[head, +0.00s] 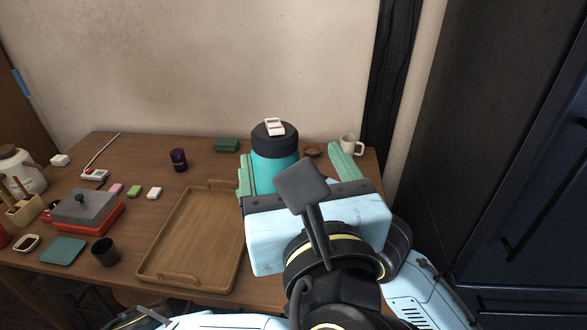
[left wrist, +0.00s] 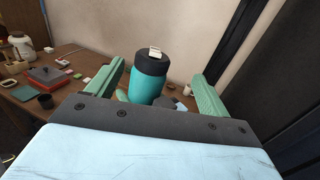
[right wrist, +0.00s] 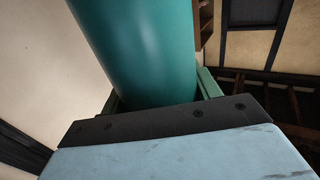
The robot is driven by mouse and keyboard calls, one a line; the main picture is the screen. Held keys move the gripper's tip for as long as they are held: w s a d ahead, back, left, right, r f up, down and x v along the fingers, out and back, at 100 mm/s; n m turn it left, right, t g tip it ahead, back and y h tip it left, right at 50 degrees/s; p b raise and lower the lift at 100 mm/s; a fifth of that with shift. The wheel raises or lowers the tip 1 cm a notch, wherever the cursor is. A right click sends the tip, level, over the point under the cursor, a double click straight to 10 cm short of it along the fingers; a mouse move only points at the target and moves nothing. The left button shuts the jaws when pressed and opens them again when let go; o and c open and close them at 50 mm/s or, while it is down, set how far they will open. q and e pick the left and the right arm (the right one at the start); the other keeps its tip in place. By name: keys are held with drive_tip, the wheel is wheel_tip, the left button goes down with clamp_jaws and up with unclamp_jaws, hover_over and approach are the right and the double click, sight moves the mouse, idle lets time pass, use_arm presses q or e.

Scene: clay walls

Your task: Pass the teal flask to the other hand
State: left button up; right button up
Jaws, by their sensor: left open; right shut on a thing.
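The teal flask (head: 274,172) is upright with a black lid, and a small white piece shows on top of the lid. In the left wrist view the flask (left wrist: 146,88) stands between and beyond the green fingers of my left gripper (head: 290,158). That gripper (left wrist: 157,72) is open, with gaps visible on both sides of the flask. In the right wrist view the flask (right wrist: 140,50) fills the space between the fingers of my right gripper (right wrist: 160,98), which is shut on it. In the head view my left gripper hides the flask's lower part and my right gripper.
A wooden tray (head: 152,272) lies on the brown table (head: 140,205). A white mug (head: 348,146), a brown dish (head: 312,151) and a green block (head: 227,145) are near the back. A red and grey pot (head: 88,210) and a dark cup (head: 105,251) are on the left. A wall stands behind.

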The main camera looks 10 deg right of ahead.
sight(277, 126)
drive_tip(key=shift+r, duration=0.1)
use_arm(q)
drive_tip(key=w, duration=1.1)
drive_tip(key=shift+w+a+f, duration=0.15)
drive_tip(key=shift+w+a, duration=0.15)
drive_tip(key=shift+a, duration=0.1)
drive_tip(key=shift+d, duration=0.1)
drive_tip(key=c, duration=1.3)
drive_tip(key=shift+c, duration=0.3)
use_arm(e)
drive_tip(key=o, duration=1.4)
drive_tip(key=shift+c, duration=0.2)
drive_tip(key=shift+s, duration=0.1)
